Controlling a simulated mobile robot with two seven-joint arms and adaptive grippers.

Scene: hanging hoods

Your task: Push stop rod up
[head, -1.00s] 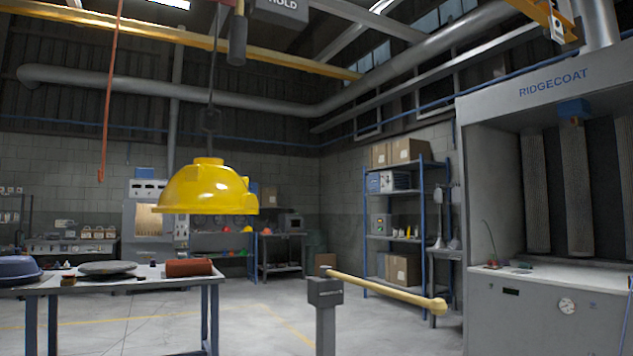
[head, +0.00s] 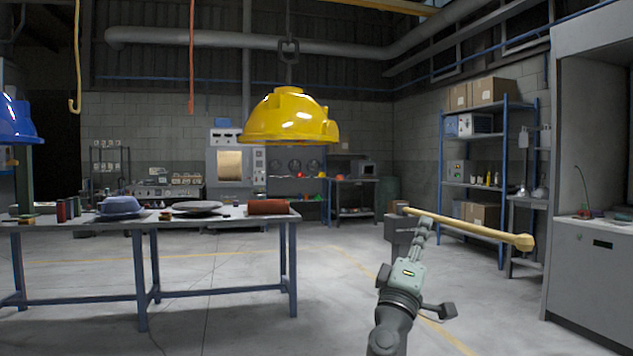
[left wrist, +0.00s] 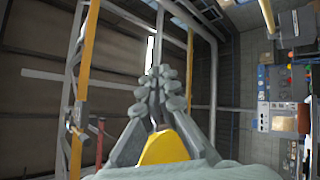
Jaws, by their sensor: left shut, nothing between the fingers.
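The stop rod (head: 480,230) is a pale yellow bar with a rounded knob at its right end. It slopes slightly down to the right from a grey post (head: 398,236) in the head view. My left gripper (head: 424,222) points upward with its fingers together and empty, and its tips overlap the left part of the rod. I cannot tell whether they touch it. My right gripper is not in view.
A yellow hood (head: 288,118) hangs left of the rod, and a blue hood (head: 14,120) hangs at the far left. A work table (head: 220,222) stands at left, blue shelves (head: 488,145) behind the rod and a grey booth (head: 590,265) at right. Open floor lies between.

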